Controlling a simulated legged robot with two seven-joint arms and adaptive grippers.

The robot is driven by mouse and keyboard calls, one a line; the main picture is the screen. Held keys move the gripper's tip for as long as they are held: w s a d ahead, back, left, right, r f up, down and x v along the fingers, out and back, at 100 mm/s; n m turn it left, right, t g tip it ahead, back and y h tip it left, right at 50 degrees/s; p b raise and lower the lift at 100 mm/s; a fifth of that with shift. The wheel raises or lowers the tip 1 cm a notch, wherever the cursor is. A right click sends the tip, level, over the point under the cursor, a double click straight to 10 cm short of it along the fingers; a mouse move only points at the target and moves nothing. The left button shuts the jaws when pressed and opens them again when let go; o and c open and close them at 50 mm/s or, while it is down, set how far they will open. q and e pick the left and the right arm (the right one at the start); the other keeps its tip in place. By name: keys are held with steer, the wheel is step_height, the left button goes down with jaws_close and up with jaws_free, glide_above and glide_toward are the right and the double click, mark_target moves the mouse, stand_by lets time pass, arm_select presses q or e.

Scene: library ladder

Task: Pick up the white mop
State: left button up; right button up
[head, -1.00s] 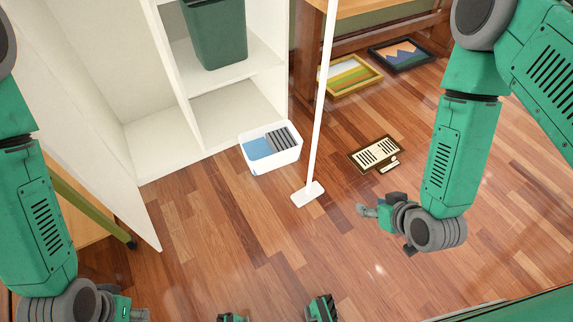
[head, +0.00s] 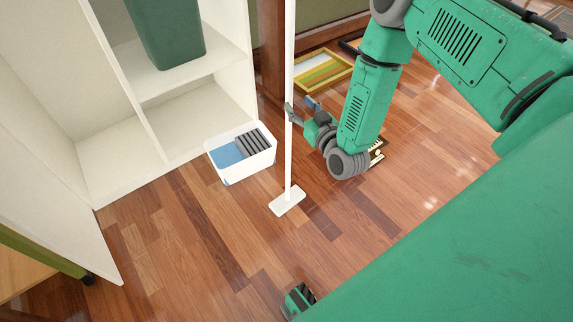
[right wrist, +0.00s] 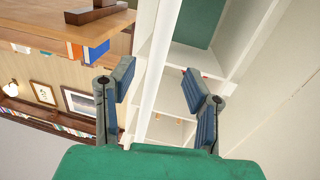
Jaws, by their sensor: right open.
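The white mop stands upright on the wood floor in the head view, with its long thin pole (head: 290,60) rising out of the top of the picture. Its flat white head (head: 287,201) rests on the floor. My right gripper (head: 301,107) is open at the pole, well above the mop head. In the right wrist view, the white pole (right wrist: 154,70) runs between the two spread fingers of the gripper (right wrist: 158,83), and nothing is clamped. Whether a finger touches the pole, I cannot tell.
A white tub (head: 241,165) with blue and grey contents sits left of the mop. A white cabinet (head: 85,125) with a green bin (head: 168,35) stands farther left. A framed picture (head: 322,72) lies behind my right arm. The floor in front is clear.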

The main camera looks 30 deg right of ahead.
mark_target(290, 97)
steer(key=w, duration=0.2)
steer(key=w+b, duration=0.2)
steer(key=w, duration=0.1)
steer(key=shift+w+d+f, duration=0.2)
steer(key=shift+w+f, duration=0.05)
steer(key=shift+w, duration=0.05)
steer(key=shift+w+r, duration=0.1)
steer(key=shift+w, duration=0.2)
steer(key=shift+d, duration=0.15)
steer(key=shift+c, duration=0.8)
steer(key=shift+d, duration=0.1)
jaws_close()
